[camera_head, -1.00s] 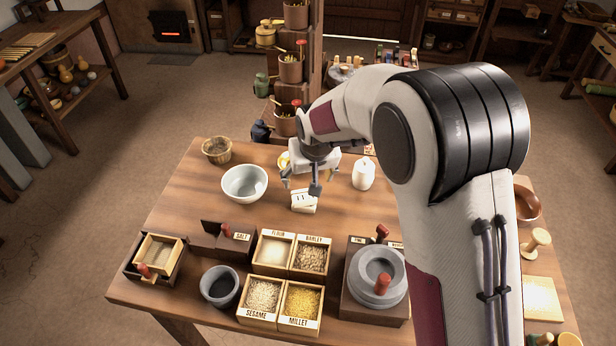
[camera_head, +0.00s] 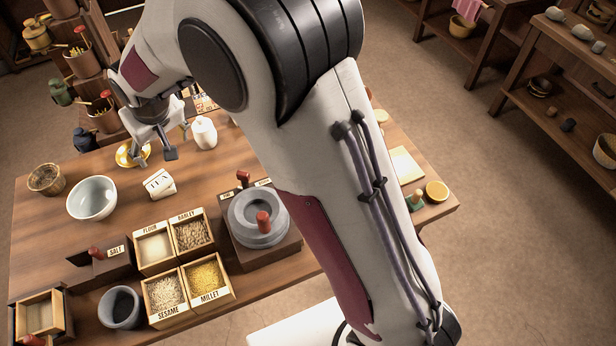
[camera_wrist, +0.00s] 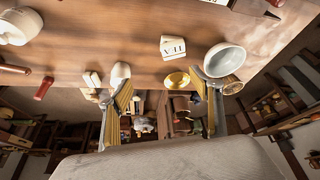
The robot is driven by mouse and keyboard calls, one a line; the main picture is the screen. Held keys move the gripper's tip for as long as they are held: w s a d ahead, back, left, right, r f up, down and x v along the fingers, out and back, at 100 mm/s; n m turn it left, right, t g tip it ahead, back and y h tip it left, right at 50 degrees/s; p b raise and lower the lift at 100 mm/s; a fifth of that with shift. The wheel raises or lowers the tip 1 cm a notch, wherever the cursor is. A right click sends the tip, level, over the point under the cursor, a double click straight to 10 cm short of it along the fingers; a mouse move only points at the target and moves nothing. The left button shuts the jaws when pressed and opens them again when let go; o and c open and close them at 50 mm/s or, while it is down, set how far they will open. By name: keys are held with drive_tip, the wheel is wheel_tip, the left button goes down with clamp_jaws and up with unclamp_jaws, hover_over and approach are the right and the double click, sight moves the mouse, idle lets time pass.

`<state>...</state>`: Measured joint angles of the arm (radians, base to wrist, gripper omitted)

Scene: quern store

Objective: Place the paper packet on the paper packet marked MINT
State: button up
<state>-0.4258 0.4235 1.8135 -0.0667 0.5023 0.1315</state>
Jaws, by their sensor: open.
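A white paper packet (camera_head: 159,184) with dark lettering, seemingly TEA, sits on the wooden table right of the white bowl. It also shows upside down in the wrist view (camera_wrist: 173,47). My gripper (camera_head: 165,146) is above the table, behind the packet in the head view and apart from it. In the wrist view its two fingers (camera_wrist: 165,103) are spread wide with nothing between them. Small pale blocks (camera_wrist: 92,80) by the left finger may be packets, but I cannot tell. I can read no MINT label in either view.
A white bowl (camera_head: 92,198), a brass dish (camera_head: 127,155) and a white lidded jar (camera_head: 204,132) stand near the packet. Grain boxes (camera_head: 170,262) and a hand quern (camera_head: 258,218) are in front. My arm covers the table's right part in the head view.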

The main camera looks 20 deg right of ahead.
drive_tip(key=s+d+r+m, duration=0.2)
drive_tip(key=s+d+r, duration=1.1)
drive_tip(key=d, duration=0.2)
drive_tip(key=s+d+m, duration=0.1)
drive_tip(key=s+d, duration=0.3)
drive_tip(key=s, duration=0.5)
drive_tip(key=s+d+m+t+h, duration=0.1)
drive_tip(key=s+d, duration=0.3)
drive_tip(key=s, duration=0.5)
drive_tip(key=shift+s+d+r+h, duration=0.3)
drive_tip(key=shift+s, duration=0.05)
drive_tip(key=shift+w, duration=0.15)
drive_tip(key=shift+c, duration=0.3)
